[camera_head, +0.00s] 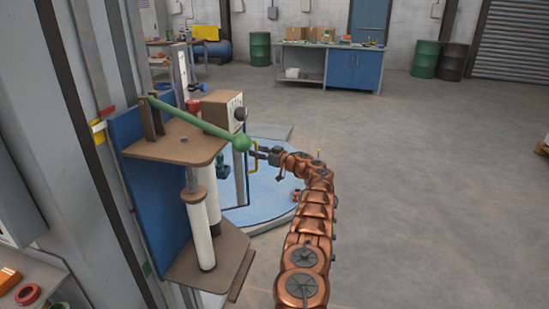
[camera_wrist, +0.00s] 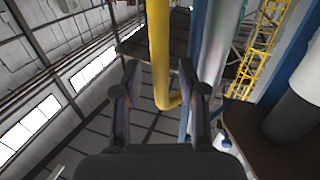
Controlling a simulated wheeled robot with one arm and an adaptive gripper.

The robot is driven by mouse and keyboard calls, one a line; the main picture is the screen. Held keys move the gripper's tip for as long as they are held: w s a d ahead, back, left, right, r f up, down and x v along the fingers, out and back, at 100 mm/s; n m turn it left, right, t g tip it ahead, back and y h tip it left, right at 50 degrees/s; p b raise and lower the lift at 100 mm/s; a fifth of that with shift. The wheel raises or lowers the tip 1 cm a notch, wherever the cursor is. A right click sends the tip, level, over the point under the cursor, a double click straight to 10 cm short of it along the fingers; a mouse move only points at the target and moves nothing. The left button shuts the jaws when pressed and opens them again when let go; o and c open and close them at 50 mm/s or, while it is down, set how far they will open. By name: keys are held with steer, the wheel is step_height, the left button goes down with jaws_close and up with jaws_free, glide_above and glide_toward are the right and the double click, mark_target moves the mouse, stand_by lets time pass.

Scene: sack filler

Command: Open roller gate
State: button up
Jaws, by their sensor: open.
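A yellow handle (camera_head: 254,163) shows beside the sack filler, right next to the jaws of my gripper (camera_head: 266,154). In the wrist view the yellow handle (camera_wrist: 159,55) runs down between the two open fingers of my gripper (camera_wrist: 159,75) and bends to the right at its lower end. I cannot tell whether a finger touches it. My gripper is open and holds nothing. The panel or gate behind the handle is mostly hidden in the head view by the green lever's ball and a box, so its position is unclear.
A green lever (camera_head: 190,120) with a ball end reaches over a brown bracket (camera_head: 175,142) close to my gripper. A round blue platform (camera_head: 265,205) lies below. A blue workbench (camera_head: 352,70) and a slatted shutter (camera_head: 510,45) stand far back.

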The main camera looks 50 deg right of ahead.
steer(key=s, duration=1.1)
steer(key=shift+s+d, duration=0.2)
steer(key=shift+d, duration=0.25)
